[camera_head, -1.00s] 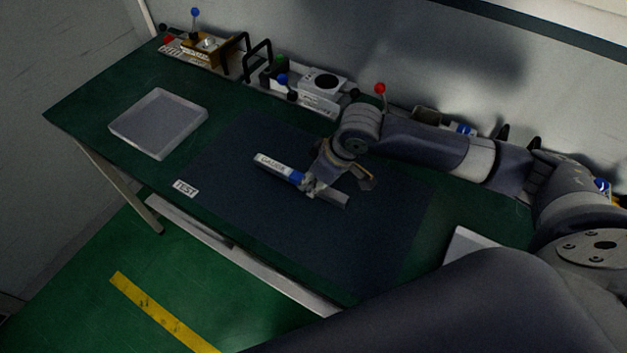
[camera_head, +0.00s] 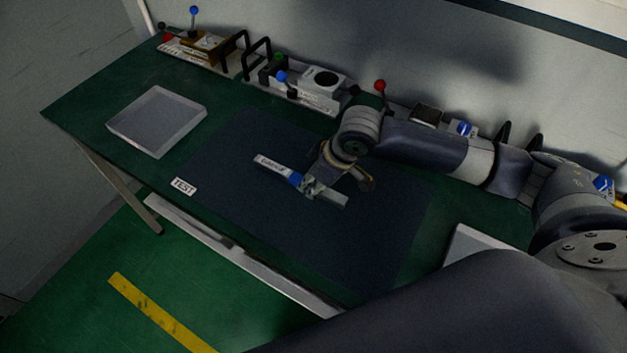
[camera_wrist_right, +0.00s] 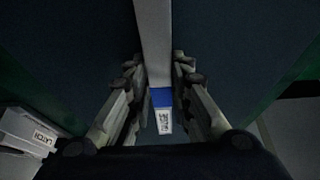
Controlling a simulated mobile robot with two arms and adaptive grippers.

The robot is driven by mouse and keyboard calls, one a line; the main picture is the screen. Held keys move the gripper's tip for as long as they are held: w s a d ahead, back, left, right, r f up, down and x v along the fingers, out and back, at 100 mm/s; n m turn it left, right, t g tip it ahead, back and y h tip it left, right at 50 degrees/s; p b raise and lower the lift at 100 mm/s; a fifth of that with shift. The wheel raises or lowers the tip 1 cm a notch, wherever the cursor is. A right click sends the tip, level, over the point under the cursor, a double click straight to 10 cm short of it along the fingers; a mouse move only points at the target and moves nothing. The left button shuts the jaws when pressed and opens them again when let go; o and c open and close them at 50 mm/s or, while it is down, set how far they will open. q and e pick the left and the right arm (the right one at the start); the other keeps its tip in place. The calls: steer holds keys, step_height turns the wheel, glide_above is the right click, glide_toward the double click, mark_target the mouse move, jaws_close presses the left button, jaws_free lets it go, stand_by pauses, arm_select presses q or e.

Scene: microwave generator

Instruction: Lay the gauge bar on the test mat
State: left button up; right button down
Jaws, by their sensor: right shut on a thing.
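The gauge bar (camera_head: 272,166) is a long pale bar with a blue band and a white "GAUGE" label. It shows in the head view over the dark blue test mat (camera_head: 250,215), which has a "TEST" label (camera_head: 184,186) at its left corner. My right gripper (camera_head: 310,186) is shut around the bar near its middle. The right wrist view shows the bar (camera_wrist_right: 153,45) between the two fingers (camera_wrist_right: 155,85). I cannot tell whether the bar touches the mat or is just above it. My left gripper is not in view.
Along the back wall stand fixtures with coloured knobs, such as a white block (camera_head: 322,92) and a red-knobbed lever (camera_head: 379,86). Another pale tray (camera_head: 468,244) is partly hidden at right.

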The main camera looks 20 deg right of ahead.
steer(key=shift+s+f, duration=0.2)
steer(key=shift+f, duration=0.05)
steer(key=shift+s+f, duration=0.25)
steer(key=shift+f, duration=0.15)
steer(key=c, duration=1.4)
jaws_free()
steer(key=shift+o, duration=0.2)
steer(key=shift+w+f, duration=0.15)
steer(key=shift+w, duration=0.1)
steer(key=v, duration=1.2)
steer(key=shift+w+a+r, duration=0.2)
steer(key=shift+r, duration=0.2)
